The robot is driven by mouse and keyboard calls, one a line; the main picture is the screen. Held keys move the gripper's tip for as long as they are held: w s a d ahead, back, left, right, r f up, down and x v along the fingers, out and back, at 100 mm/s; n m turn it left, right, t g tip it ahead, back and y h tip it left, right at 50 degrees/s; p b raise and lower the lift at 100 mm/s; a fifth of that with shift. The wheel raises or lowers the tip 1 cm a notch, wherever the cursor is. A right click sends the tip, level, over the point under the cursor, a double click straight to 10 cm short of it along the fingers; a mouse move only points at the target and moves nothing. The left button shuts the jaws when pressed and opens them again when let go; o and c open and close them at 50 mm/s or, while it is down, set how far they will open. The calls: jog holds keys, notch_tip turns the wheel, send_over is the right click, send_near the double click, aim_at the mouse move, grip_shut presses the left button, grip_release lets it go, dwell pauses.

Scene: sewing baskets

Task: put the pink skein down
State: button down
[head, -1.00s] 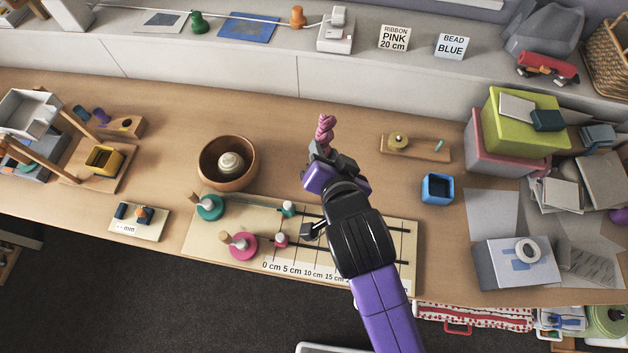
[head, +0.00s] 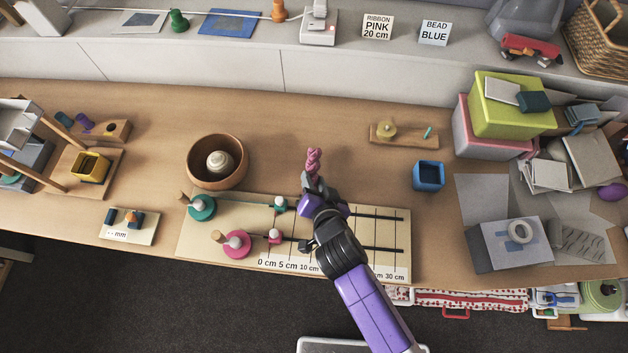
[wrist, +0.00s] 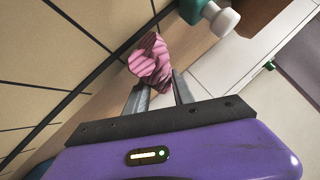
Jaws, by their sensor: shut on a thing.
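The pink skein (head: 313,160) is a twisted bundle of yarn. It stands out past the fingertips of my gripper (head: 311,184) in the head view, over the table near the back edge of the measuring board (head: 362,264). In the wrist view the skein (wrist: 151,62) sits at the ends of both fingers of my gripper (wrist: 157,90), which is shut on it. I cannot tell whether the skein touches the table. The fingers hide its lower end.
A wooden bowl (head: 218,161) with a cream ball stands to the left. A small wooden tray (head: 404,135) and a blue open box (head: 429,176) stand to the right. Teal (head: 202,208) and pink (head: 237,243) spools sit on the board. Bare tabletop lies behind the gripper.

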jog(key=shift+f, duration=0.2)
jog(key=shift+f, duration=0.15)
jog(key=c, duration=1.1)
grip_release()
